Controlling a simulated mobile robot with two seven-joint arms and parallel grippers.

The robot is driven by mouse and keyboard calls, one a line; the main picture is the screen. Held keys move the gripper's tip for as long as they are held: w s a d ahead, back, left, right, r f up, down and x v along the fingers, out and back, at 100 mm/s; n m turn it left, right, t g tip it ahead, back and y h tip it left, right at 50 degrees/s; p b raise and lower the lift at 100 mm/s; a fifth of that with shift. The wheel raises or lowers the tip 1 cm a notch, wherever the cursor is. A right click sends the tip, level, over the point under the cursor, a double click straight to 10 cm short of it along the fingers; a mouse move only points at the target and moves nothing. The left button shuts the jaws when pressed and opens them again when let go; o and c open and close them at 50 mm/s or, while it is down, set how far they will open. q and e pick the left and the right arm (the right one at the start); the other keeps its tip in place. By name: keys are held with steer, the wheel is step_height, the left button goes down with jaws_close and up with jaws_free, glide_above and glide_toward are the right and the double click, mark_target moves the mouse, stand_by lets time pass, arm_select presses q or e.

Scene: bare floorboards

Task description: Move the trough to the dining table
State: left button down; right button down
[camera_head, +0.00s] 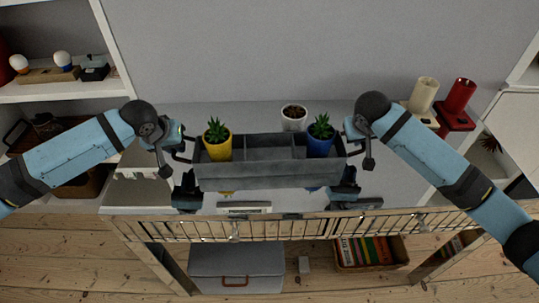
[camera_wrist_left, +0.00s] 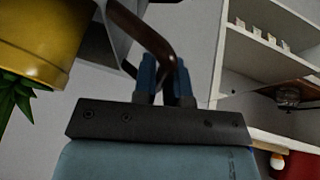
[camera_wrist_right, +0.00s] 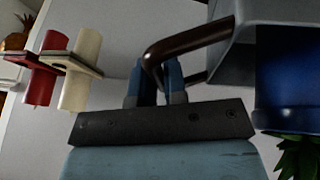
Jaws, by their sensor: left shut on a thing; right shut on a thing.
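The trough (camera_head: 268,174) is a grey, divided box with a dark handle at each end. A yellow pot (camera_head: 218,150) with a green plant stands in its left end and a blue pot (camera_head: 320,146) with a plant in its right end; the middle is empty. My left gripper (camera_head: 184,146) is shut on the left handle, and the left wrist view shows its fingers around the dark bar (camera_wrist_left: 158,45). My right gripper (camera_head: 350,143) is shut on the right handle (camera_wrist_right: 190,40). The trough looks level, over a grey surface; its underside is hidden. No dining table is recognisable.
A white pot (camera_head: 293,117) stands just behind the trough. A slatted rail (camera_head: 290,226) runs along the front edge. Below are a grey box (camera_head: 237,262) and a book crate (camera_head: 370,253). Shelves (camera_head: 70,92) flank the left.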

arm_select(q)
steer(key=shift+r, duration=0.15)
arm_select(e)
steer(key=shift+r, duration=0.15)
